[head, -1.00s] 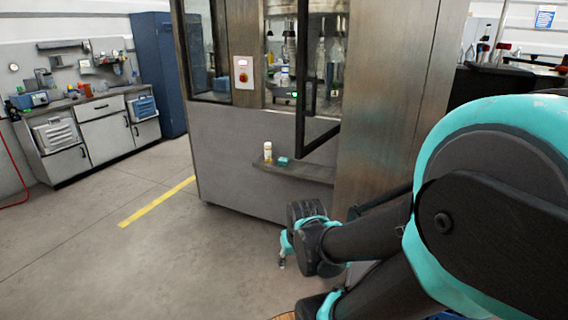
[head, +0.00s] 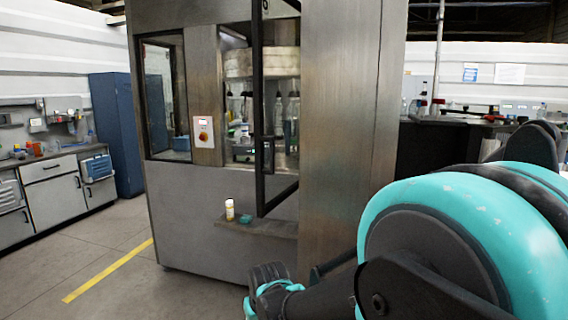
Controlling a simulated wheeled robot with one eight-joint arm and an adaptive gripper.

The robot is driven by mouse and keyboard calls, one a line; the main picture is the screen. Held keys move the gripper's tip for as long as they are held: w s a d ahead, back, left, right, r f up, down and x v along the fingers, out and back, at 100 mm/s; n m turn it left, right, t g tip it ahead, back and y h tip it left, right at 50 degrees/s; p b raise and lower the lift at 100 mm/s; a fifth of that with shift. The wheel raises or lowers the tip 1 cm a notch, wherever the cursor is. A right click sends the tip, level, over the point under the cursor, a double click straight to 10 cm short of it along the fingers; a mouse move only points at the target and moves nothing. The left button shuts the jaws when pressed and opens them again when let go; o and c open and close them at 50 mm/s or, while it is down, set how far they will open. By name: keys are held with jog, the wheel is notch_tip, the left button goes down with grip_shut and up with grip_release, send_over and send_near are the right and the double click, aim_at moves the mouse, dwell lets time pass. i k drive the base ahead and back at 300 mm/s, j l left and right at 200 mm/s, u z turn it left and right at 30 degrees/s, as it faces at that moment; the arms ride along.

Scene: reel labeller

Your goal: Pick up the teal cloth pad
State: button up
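The teal cloth pad (head: 245,219) is a small flat piece on the narrow grey ledge (head: 272,229) at the front of the labelling machine. It lies just right of a small white bottle with a yellowish lower part (head: 229,209). My arm fills the lower right of the head view. Its far end, with a dark and teal wrist (head: 268,285), is below and in front of the ledge, apart from the pad. My gripper's fingers are not visible, cut off by the bottom of the picture.
The machine's dark-framed door (head: 262,120) stands open above the ledge, close to the pad's right. A red-button panel (head: 204,132) is on the machine front. Floor with a yellow line (head: 108,271) is clear to the left.

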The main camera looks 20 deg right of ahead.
aim_at(246, 218)
jog(key=i+j+z, duration=0.35)
jog(key=i+j, duration=0.25)
jog(key=i+j+z, duration=0.15)
jog(key=i, duration=0.4)
jog(key=i+j+z, duration=0.1)
jog(key=i, duration=0.4)
jog(key=i+j+z, duration=0.15)
jog(key=i, duration=0.4)
